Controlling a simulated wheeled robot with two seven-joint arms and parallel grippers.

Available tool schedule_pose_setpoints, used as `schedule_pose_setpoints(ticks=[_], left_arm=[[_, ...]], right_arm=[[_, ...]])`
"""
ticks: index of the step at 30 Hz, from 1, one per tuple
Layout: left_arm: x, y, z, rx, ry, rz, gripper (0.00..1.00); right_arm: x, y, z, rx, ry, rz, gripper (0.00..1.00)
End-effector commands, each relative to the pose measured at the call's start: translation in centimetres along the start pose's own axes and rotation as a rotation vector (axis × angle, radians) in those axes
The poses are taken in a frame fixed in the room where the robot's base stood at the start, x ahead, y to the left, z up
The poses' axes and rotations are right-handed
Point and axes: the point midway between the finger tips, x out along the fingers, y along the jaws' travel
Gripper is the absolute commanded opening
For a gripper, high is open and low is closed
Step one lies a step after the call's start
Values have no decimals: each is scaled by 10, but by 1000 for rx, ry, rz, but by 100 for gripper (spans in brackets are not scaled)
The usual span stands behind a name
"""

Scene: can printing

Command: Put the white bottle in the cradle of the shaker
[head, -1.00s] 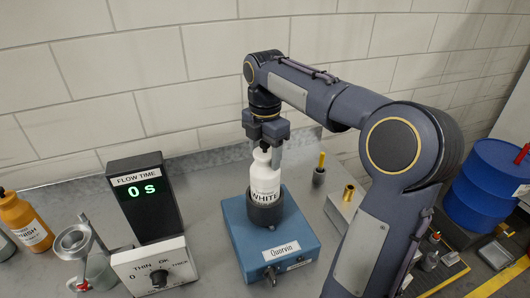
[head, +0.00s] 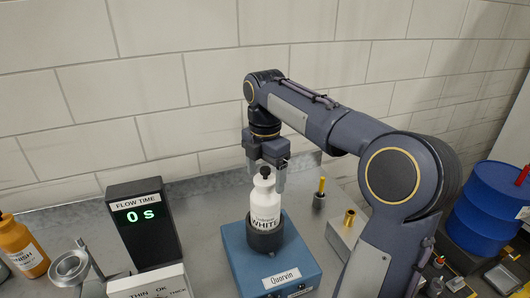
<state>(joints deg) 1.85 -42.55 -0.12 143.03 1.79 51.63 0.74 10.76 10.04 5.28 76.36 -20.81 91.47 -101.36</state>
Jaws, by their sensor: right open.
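The white bottle (head: 264,202) stands upright in the dark round cradle (head: 265,240) on top of the blue shaker (head: 243,262). Its label reads WHITE and its cap is black. My right gripper (head: 266,178) is open, pointing down around the upper part of the bottle, with a finger to the right of its neck. The bottle's bottom is hidden inside the cradle. My left gripper is not in view.
An orange bottle (head: 20,243) and a metal cup (head: 70,267) are further left.

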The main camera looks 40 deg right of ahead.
Motion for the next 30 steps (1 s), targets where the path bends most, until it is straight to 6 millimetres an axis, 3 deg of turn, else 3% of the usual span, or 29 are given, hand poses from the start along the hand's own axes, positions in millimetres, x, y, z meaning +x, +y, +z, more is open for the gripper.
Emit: schedule_pose_setpoints(ticks=[9,15,24,30], left_arm=[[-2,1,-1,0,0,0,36],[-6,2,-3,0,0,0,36],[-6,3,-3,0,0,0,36],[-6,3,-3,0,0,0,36]], right_arm=[[-70,1,0,-1,-1,4,80],[-96,1,0,-1,0,3,80],[-102,-4,-3,31,2,13,80],[-81,-40,-32,341,55,115,80]])
